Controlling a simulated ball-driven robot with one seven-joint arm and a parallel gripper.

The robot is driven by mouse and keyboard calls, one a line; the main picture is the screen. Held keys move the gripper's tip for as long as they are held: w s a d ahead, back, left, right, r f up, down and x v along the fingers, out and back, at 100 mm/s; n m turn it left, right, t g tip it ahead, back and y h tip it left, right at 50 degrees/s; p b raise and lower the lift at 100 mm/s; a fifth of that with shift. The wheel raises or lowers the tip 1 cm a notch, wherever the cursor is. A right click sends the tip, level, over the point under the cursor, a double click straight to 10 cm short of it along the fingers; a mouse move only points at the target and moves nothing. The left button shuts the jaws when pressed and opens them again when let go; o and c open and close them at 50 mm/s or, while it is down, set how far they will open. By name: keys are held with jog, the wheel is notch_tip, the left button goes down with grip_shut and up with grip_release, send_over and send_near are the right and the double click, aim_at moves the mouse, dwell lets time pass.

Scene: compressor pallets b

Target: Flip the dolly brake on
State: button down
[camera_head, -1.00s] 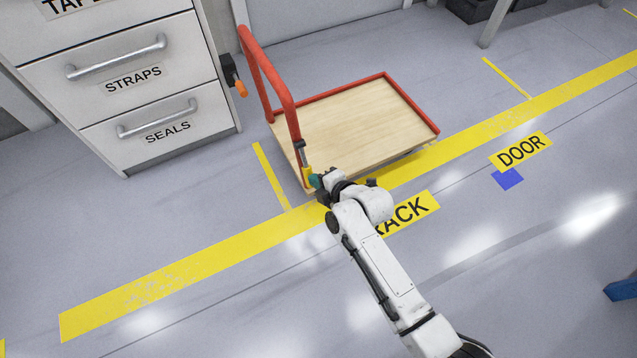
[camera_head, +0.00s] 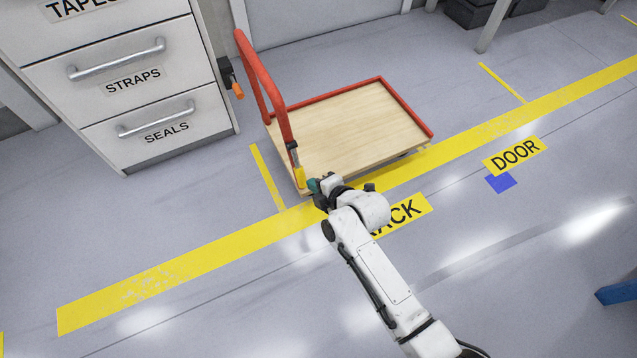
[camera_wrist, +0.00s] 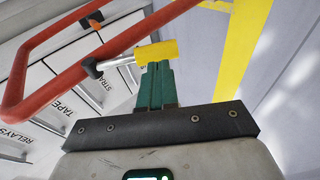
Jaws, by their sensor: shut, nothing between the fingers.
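The dolly has a wooden deck (camera_head: 350,125) with a red rim and a red push handle (camera_head: 262,75). Its brake lever (camera_head: 300,177) is a grey rod with a yellow end, low on the handle's near post, and hangs down steeply along it. In the wrist view the lever's yellow pad (camera_wrist: 156,52) lies across just beyond my fingertips, with its rod running left to a dark pivot on the red tube. My gripper (camera_head: 313,185) has teal fingers, shut together and empty (camera_wrist: 157,68). They are right beside the yellow end; I cannot tell whether they touch it.
A drawer cabinet (camera_head: 125,85) stands left of the dolly. An orange-tipped dark fitting (camera_head: 237,88) sticks out near the handle. Yellow floor lines and a DOOR label (camera_head: 515,154) are flat. A blue object (camera_head: 615,291) is at the right edge. Open floor lies around my arm.

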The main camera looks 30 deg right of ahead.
jog(key=p+v, duration=0.3)
jog(key=v, duration=0.7)
jog(key=shift+s+f+p, duration=0.15)
jog(key=shift+s+p, duration=0.25)
jog(key=shift+s, duration=0.25)
jog(key=s+d+r+m+g+h, duration=0.1)
jog(key=s+d+r+m+g, duration=0.15)
jog(key=s+m, duration=0.5)
jog(key=s+d+r+m+g+h, duration=0.1)
jog(key=s+d+m+g, duration=0.1)
jog(key=s+m+g, duration=0.35)
jog(key=s+d+r+m+g+h, duration=0.1)
jog(key=s+d+r+m+g, duration=0.1)
jog(key=s+m, duration=0.65)
notch_tip(320, 180, up, 28)
jog(key=s+n+p, duration=0.1)
jog(key=n+p, duration=0.1)
jog(key=p, duration=2.6)
jog(key=shift+s+d+r, duration=0.1)
